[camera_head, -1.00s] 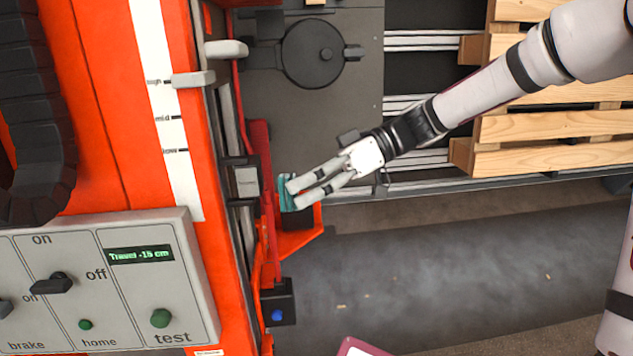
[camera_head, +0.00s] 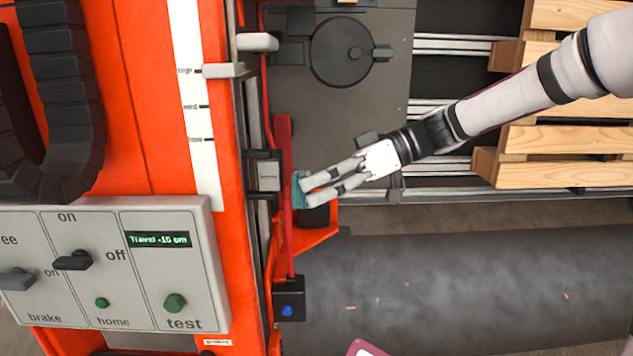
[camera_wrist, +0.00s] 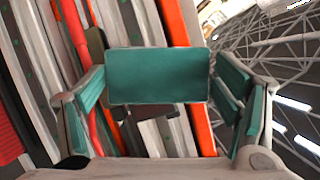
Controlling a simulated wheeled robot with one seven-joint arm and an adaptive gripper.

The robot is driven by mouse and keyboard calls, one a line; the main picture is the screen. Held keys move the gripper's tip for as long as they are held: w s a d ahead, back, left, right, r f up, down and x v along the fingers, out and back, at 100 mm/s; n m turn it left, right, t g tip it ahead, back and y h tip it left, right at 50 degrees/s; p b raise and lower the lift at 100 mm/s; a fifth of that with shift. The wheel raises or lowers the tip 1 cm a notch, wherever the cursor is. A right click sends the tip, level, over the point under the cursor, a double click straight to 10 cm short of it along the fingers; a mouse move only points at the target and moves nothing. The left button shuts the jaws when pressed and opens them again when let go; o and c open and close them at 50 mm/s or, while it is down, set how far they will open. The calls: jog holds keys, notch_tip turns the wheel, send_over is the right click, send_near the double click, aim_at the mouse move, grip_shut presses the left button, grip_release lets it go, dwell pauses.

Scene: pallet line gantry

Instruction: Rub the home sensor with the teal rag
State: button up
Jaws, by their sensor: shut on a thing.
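The teal rag (camera_head: 299,190) is pinched at the fingertips of my gripper (camera_head: 306,191). My gripper is shut on it and reaches in from the right, close beside a red upright bar (camera_head: 284,165). I cannot tell whether the rag touches the bar. In the wrist view the rag (camera_wrist: 157,75) is a flat teal rectangle between the fingers, hiding part of what lies behind it. No part is labelled home sensor; a dark box with a blue round face (camera_head: 288,310), low on the orange column, may be it. It stands below my gripper in the picture, apart from the rag.
A control panel (camera_head: 105,270) with switches, a green home light and a travel display is at lower left. The orange column (camera_head: 140,130) carries a white scale. A dark block (camera_head: 315,215) sits just below the fingertips. Wooden pallets (camera_head: 560,150) lie at right.

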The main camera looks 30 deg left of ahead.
aim_at(298, 171)
jog(key=shift+s+a, duration=0.5)
jog(key=shift+a, duration=0.3)
dwell(0.4)
jog(key=shift+w+a+b, duration=0.4)
jog(key=shift+w+a, duration=0.1)
jog(key=shift+w, duration=0.4)
jog(key=shift+w+a+b, duration=0.4)
jog(key=shift+w+a, duration=0.05)
jog(key=shift+w, duration=0.4)
jog(key=shift+s+a, duration=0.1)
jog(key=shift+a, duration=0.05)
jog(key=shift+s+d, duration=0.3)
jog(key=shift+s, duration=0.35)
jog(key=shift+s+d, duration=0.3)
jog(key=shift+s, duration=0.35)
jog(key=shift+s+d, duration=0.3)
jog(key=shift+s, duration=0.35)
jog(key=shift+c, duration=0.4)
jog(key=shift+r, duration=0.1)
jog(key=w+d, duration=0.3)
jog(key=d, duration=0.2)
jog(key=shift+w, duration=0.25)
